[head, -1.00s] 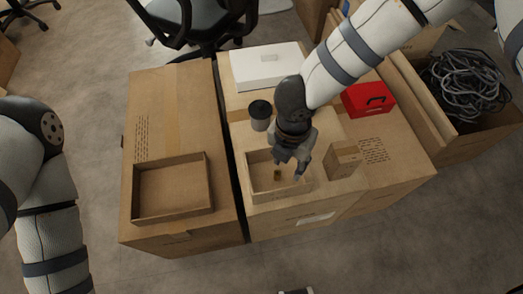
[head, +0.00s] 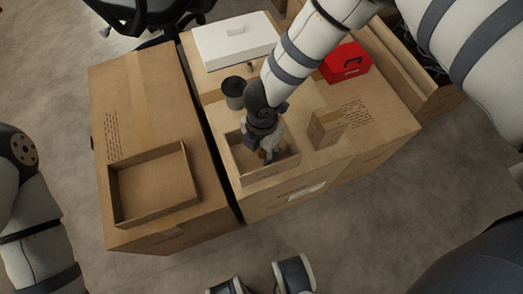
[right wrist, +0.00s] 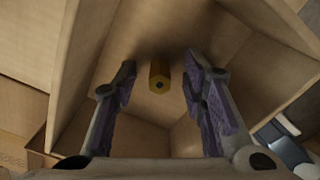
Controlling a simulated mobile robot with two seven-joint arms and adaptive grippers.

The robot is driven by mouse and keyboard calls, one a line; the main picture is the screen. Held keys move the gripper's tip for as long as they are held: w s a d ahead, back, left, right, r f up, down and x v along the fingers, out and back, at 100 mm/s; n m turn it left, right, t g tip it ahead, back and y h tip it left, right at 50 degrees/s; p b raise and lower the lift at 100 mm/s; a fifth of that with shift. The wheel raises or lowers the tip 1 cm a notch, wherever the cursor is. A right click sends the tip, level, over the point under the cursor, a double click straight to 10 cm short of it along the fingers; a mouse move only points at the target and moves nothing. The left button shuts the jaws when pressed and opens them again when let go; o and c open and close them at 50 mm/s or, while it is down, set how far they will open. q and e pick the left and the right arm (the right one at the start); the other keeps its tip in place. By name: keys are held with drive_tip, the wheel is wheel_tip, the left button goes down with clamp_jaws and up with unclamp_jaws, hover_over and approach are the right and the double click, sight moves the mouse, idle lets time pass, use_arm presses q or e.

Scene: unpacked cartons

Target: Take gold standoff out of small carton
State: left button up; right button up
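The gold standoff (right wrist: 159,76) stands on the floor of the small open carton in the right wrist view. My right gripper (right wrist: 160,82) is open, with one finger on either side of the standoff and a visible gap on both sides. In the head view my right gripper (head: 267,155) reaches down inside the small carton (head: 272,177). There the gripper mostly hides the standoff. My left arm shows at the left edge of the head view, but its gripper is out of view.
A larger empty open carton (head: 153,213) lies to the left on a big box. A dark cup (head: 233,93), a white case (head: 236,42), a red box (head: 345,63) and a small closed carton (head: 327,128) surround the workspace.

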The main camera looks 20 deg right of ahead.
drive_tip(key=shift+c, duration=0.3)
drive_tip(key=shift+r, duration=0.1)
clamp_jaws()
